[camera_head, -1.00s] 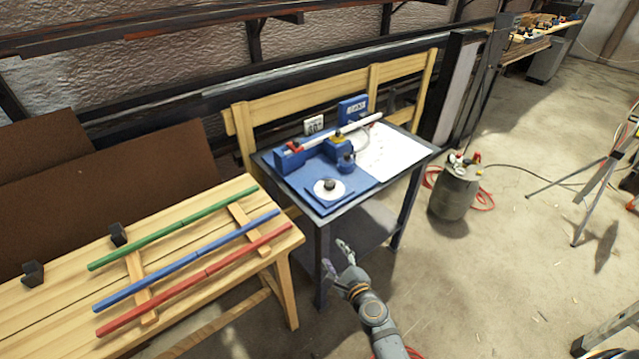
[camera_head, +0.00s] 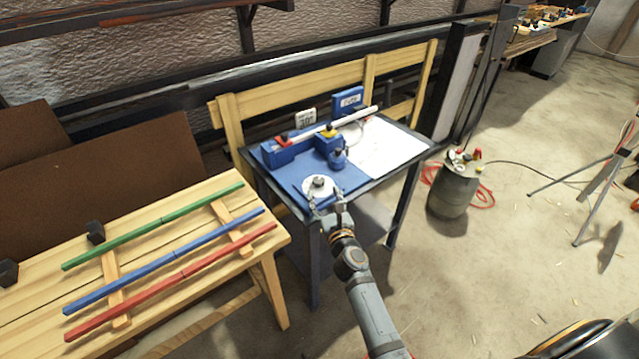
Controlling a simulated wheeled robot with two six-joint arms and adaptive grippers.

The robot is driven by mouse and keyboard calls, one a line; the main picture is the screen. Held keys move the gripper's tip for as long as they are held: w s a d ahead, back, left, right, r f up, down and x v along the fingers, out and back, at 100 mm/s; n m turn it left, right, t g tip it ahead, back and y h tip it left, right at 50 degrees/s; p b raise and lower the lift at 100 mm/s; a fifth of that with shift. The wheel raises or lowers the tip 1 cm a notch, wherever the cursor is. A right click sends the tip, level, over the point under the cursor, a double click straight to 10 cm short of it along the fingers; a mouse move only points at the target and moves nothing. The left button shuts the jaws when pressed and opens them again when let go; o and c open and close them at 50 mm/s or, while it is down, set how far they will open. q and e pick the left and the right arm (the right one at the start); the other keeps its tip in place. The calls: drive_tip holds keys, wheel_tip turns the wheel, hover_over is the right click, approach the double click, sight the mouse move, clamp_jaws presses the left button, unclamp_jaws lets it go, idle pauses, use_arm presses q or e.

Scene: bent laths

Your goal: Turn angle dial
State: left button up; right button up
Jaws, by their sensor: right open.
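The angle dial is a white disc with a dark knob (camera_head: 319,182) at the front corner of the blue bending fixture (camera_head: 345,181) on the small dark table. My right gripper (camera_head: 326,200) is open, with its fingers around or just in front of the dial's near side. I cannot tell whether the fingers touch the knob. A white lath (camera_head: 358,117) lies across the blue clamps of the fixture. A small white sign (camera_head: 306,118) with dark figures, blurred, stands behind it. My left gripper is not in view.
A wooden bench (camera_head: 190,225) at the left carries a green, a blue and a red lath. A white sheet (camera_head: 390,150) covers the table's right part. A grey tank (camera_head: 452,190) with a red hose stands on the floor to the right.

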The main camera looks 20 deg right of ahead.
sight(320, 184)
drive_tip(key=w, duration=0.5)
drive_tip(key=shift+w+d+b, duration=0.15)
drive_tip(key=shift+w+b, duration=0.2)
drive_tip(key=shift+w, duration=0.05)
drive_tip(key=shift+c, duration=0.2)
